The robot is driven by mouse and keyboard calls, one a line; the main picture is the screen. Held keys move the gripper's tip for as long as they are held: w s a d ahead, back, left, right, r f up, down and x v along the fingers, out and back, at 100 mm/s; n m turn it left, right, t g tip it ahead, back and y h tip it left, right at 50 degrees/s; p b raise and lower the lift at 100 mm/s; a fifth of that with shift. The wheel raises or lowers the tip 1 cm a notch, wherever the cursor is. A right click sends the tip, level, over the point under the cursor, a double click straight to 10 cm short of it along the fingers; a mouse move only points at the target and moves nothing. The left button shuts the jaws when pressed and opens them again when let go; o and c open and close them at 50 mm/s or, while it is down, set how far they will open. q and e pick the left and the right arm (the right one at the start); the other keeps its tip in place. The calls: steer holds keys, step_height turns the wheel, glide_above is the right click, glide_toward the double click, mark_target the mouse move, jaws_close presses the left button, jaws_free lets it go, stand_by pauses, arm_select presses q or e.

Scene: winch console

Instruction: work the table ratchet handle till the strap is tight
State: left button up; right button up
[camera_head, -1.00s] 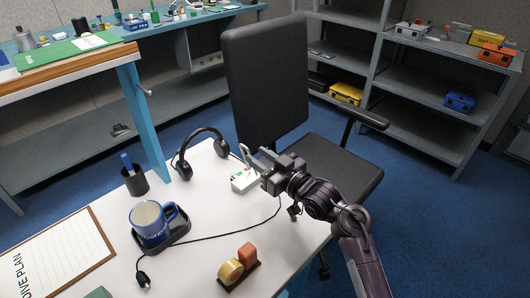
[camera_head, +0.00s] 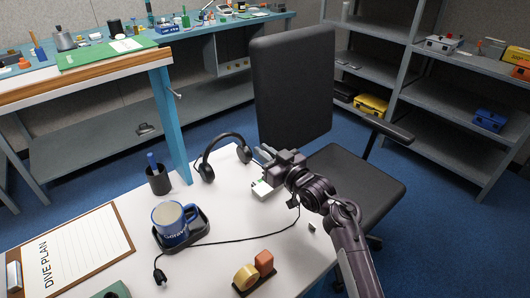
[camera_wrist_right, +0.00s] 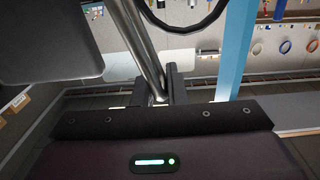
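A small white unit (camera_head: 262,188) with a coloured mark stands near the far right edge of the white desk. It looks like the ratchet's body, though my right gripper partly covers it. My right gripper (camera_head: 264,154) is just above it, pointing left and away. In the right wrist view a grey metal bar (camera_wrist_right: 138,42), seemingly the ratchet handle, runs down between the two dark fingers (camera_wrist_right: 160,88). I cannot tell whether the fingers press on it or only stand around it. No strap can be made out. My left gripper is not in view.
A headset (camera_head: 226,154) lies just left of my gripper, and a black chair (camera_head: 292,85) stands behind the desk.

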jaws_close()
steer(key=shift+a+f, duration=0.1)
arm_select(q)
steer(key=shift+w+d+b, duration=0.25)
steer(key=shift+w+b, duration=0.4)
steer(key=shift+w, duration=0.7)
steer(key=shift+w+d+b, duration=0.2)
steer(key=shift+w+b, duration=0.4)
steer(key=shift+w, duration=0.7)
arm_select(e)
steer(key=s+a+f+n, duration=0.3)
steer(key=a+f+n, duration=0.1)
steer(key=n, duration=0.3)
steer(key=shift+s+a, duration=0.35)
steer(key=shift+a, duration=0.1)
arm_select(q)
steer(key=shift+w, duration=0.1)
arm_select(e)
steer(key=shift+r, duration=0.1)
steer(key=shift+o, duration=1.9)
jaws_free()
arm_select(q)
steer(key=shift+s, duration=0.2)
arm_select(e)
steer(key=shift+o, duration=0.6)
